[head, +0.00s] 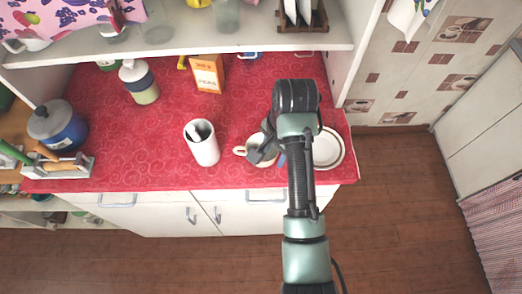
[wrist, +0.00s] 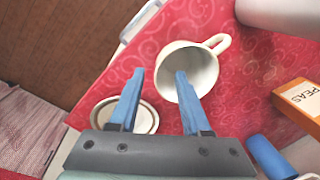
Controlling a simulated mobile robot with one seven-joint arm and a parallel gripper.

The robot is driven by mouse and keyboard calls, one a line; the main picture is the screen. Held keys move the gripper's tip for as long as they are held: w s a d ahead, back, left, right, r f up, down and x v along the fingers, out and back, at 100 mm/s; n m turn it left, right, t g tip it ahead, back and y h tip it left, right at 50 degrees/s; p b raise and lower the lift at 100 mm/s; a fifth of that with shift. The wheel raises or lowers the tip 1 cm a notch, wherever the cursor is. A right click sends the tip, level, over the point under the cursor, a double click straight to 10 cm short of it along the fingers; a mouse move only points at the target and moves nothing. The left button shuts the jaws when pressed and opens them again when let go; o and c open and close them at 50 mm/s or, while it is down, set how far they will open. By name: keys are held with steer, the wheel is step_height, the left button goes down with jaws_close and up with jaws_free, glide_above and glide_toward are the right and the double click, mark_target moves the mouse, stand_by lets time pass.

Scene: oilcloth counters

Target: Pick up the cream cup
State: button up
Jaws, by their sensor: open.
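The cream cup (head: 240,151) stands on the red counter near its front edge, with its handle to the left in the head view; my gripper hides much of it there. In the wrist view the cup (wrist: 207,68) shows its open mouth, with the handle at upper right. My gripper (wrist: 158,74) is open, with two blue fingers. In that view one finger overlaps the cup's mouth and the other lies outside its left side. I cannot tell whether either touches it. In the head view my gripper (head: 269,141) is right over the cup.
A white plate (head: 330,148) lies right of the cup. A tall white canister (head: 201,144) stands to its left. A peas box (head: 207,74) and a lidded jar (head: 139,82) stand farther back under the shelf (head: 180,50).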

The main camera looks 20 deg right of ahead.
mark_target(273, 159)
steer(key=shift+w+a+f, duration=0.1)
steer(key=shift+f, duration=1.4)
jaws_close()
